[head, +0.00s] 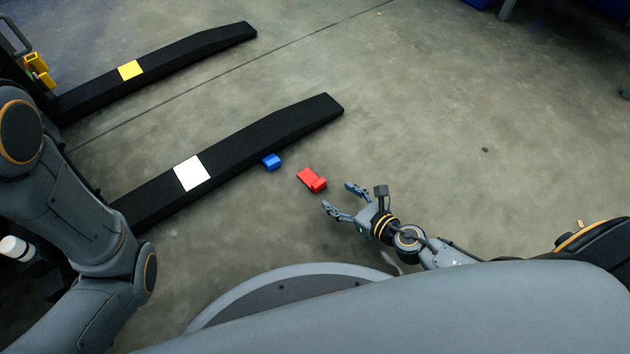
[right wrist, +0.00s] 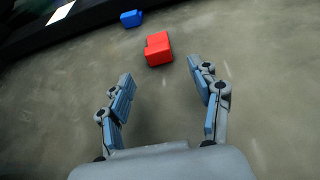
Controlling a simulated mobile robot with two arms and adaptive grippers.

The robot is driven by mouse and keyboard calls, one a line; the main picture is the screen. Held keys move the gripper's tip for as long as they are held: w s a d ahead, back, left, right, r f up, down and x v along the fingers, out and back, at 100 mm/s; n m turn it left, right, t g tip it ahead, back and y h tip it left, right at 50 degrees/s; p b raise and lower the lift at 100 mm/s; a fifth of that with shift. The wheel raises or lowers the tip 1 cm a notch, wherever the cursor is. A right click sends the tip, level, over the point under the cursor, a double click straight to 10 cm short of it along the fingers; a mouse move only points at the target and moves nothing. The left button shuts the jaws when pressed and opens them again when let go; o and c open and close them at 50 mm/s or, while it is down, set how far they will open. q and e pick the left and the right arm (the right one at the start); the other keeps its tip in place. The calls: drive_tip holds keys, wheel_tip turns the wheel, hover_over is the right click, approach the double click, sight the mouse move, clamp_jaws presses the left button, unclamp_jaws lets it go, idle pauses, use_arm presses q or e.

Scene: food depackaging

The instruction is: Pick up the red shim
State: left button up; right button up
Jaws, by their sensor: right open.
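The red shim (head: 311,180) lies on the concrete floor near the middle of the head view. It also shows in the right wrist view (right wrist: 158,49), ahead of my fingertips. My right gripper (head: 341,199) is open and empty, just to the right of and below the shim in the head view. In the right wrist view its two fingers (right wrist: 160,78) stand wide apart, with bare floor between them, and do not touch the shim. My left arm comes in at the left of the head view, but its gripper is not visible.
A blue block (head: 271,162) lies left of the shim, close beside a black fork (head: 250,139) with a white square (head: 192,173). A second black fork (head: 180,62) with a yellow square (head: 130,70) lies farther back. The floor to the right is clear.

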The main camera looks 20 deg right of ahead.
sight(321, 185)
drive_tip(key=shift+x, duration=1.5)
drive_tip(key=shift+r+b+x, duration=0.2)
drive_tip(key=shift+b+x, duration=0.45)
drive_tip(key=shift+x, duration=1.7)
drive_tip(key=shift+a, duration=0.15)
drive_tip(key=shift+c, duration=0.4)
drive_tip(key=c, duration=1.2)
drive_tip(key=shift+r, duration=0.15)
drive_tip(key=shift+r+p, duration=4.8)
drive_tip(key=shift+r, duration=0.25)
